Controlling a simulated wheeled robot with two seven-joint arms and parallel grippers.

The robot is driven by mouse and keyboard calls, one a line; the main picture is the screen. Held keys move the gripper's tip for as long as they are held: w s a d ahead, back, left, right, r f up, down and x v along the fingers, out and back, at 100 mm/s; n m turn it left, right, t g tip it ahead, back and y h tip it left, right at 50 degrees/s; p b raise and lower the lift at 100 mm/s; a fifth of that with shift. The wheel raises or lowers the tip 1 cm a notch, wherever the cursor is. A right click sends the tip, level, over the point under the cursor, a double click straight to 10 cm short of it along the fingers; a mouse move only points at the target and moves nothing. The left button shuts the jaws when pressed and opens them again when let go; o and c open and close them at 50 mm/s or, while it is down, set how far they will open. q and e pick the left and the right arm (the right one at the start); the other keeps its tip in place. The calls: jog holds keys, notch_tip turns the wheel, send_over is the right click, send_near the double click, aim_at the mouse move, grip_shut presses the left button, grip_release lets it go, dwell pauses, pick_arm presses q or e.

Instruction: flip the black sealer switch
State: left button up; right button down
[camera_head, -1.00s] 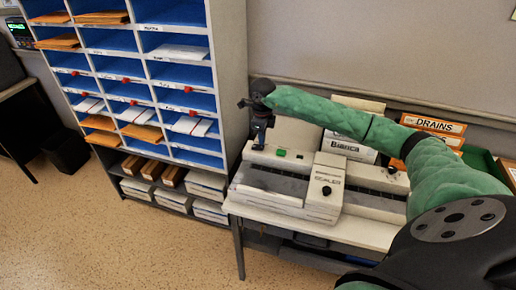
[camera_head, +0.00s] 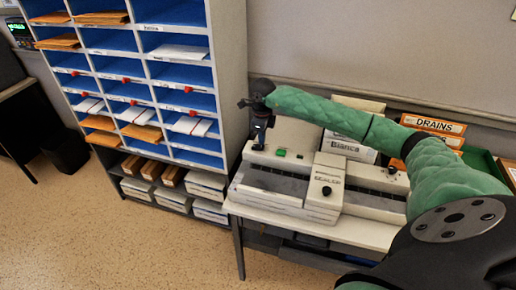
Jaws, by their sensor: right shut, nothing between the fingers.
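The pale sealer machine (camera_head: 270,203) sits on a light table along the wall. A green switch (camera_head: 280,152) shows on its back strip, and a round black knob (camera_head: 326,191) sits on the raised block marked SEALER. My right gripper (camera_head: 259,146) points down at the left end of the back strip, left of the green switch. It is shut, with nothing between its fingers. The fingertips are at or just above the strip; I cannot tell whether they touch a switch there. The gripper may hide a black switch beneath it. My left gripper is out of view.
A tall pigeonhole rack (camera_head: 228,70) with blue slots stands close to the left of my right gripper. Binders, one marked DRAINS (camera_head: 433,124), and a green tray (camera_head: 480,160) stand behind my arm. Floor (camera_head: 130,240) is clear at the lower left.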

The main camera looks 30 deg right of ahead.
jog(key=shift+f+b, duration=0.9)
jog(key=shift+f, duration=0.2)
dwell(1.1)
jog(key=shift+r, duration=0.55)
jog(key=shift+r+p, duration=0.9)
jog(key=shift+r, duration=2)
